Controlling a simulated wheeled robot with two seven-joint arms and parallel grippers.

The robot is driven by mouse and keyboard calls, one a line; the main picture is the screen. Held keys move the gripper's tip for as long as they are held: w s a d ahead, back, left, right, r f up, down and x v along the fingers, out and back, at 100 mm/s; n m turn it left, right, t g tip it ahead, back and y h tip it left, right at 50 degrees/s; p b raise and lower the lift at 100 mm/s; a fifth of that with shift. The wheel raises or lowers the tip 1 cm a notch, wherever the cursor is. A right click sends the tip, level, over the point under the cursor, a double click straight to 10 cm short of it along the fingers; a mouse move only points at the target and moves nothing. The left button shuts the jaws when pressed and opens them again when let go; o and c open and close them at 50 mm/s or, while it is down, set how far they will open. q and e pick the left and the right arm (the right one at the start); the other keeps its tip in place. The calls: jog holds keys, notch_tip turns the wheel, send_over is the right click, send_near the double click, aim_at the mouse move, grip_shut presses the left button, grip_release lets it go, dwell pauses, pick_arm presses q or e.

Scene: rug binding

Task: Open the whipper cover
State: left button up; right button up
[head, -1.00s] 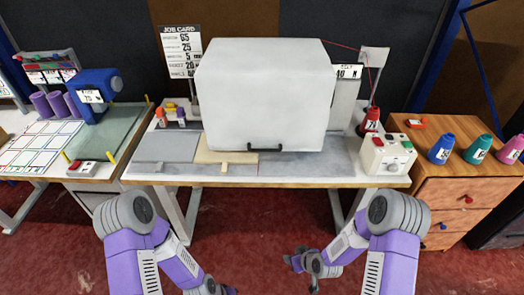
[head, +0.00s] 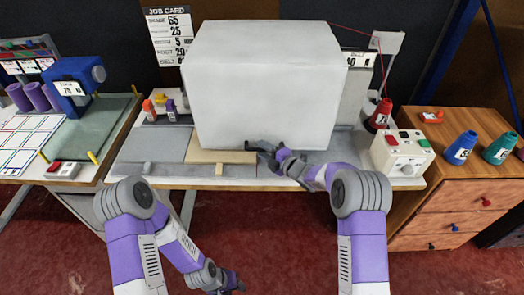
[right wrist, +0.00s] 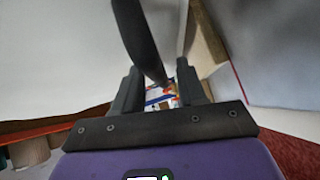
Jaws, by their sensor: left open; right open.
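The whipper cover (head: 265,80) is a large pale grey box standing closed on the work table. Its black handle is at the lower front edge, mostly hidden by my right gripper in the head view. My right gripper (head: 262,150) is at that handle with its jaws open. In the right wrist view, a dark bar, which looks like the handle (right wrist: 140,40), runs between the open fingers (right wrist: 160,92); contact cannot be told. My left gripper (head: 232,284) is open and empty, low in front of the table.
The table's front edge (head: 190,182) runs below the cover. A control box (head: 402,152) and a red cone (head: 381,114) stand to the right. Small orange and purple bottles (head: 171,110) stand to the left. A job card (head: 168,35) hangs behind.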

jog(key=shift+w+a, duration=0.35)
jog(key=shift+a, duration=0.05)
grip_shut()
